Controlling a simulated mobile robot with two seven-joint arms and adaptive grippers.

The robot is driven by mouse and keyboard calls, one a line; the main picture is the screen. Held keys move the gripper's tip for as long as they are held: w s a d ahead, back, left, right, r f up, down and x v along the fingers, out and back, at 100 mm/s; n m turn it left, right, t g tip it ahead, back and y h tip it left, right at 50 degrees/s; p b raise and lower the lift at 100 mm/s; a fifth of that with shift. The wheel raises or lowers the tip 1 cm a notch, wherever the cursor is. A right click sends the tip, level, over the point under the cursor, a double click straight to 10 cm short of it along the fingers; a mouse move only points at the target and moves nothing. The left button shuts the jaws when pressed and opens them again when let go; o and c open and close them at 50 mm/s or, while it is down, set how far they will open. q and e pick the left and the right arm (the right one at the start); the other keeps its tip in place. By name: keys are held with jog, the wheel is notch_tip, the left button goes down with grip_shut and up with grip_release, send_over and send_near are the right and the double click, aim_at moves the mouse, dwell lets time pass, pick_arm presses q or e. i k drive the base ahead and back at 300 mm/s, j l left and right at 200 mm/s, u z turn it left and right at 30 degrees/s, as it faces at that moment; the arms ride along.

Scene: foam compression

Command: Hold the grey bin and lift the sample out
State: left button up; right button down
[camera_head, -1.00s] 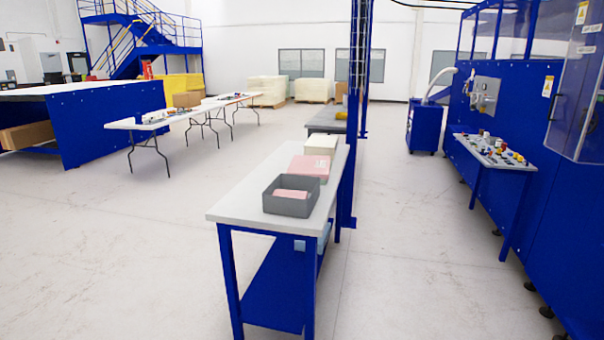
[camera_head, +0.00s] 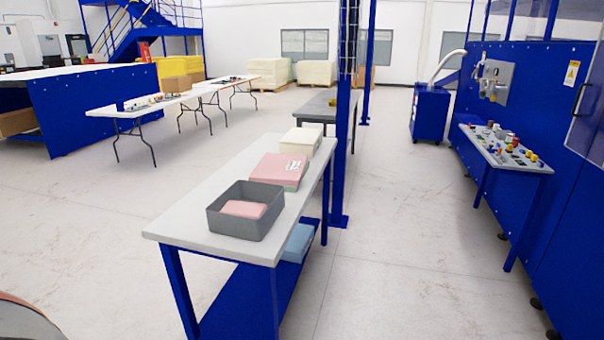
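The grey bin (camera_head: 247,224) is an open box standing on the white top of a blue-legged table (camera_head: 180,236). A pink foam sample (camera_head: 243,209) lies inside it, below the rim. Neither of my grippers is in view. A rounded piece at the lower left corner is possibly part of my own arm; no fingers show there.
Behind the bin lie a pink foam block (camera_head: 279,171) and a cream foam block (camera_head: 301,141). A blue post (camera_head: 344,150) rises by the table's right side. A control panel (camera_head: 503,150) stands at right. The floor between is clear.

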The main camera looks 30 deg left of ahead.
aim_at(240, 209)
jog(key=i+l+u, duration=0.1)
jog(key=i, duration=0.35)
jog(key=i+l+u, duration=0.15)
jog(key=i, duration=0.25)
jog(key=i+l+u, duration=0.1)
jog(key=i, duration=0.35)
jog(key=i+l+u, duration=0.15)
jog(key=u, duration=0.3)
jog(key=i+l+u, duration=0.2)
jog(key=u, duration=0.25)
jog(key=i+l+u, duration=0.25)
jog(key=u, duration=0.2)
jog(key=i+l+u, duration=0.1)
jog(key=l+u, duration=0.6)
jog(key=u, duration=0.2)
jog(key=i+l, duration=0.05)
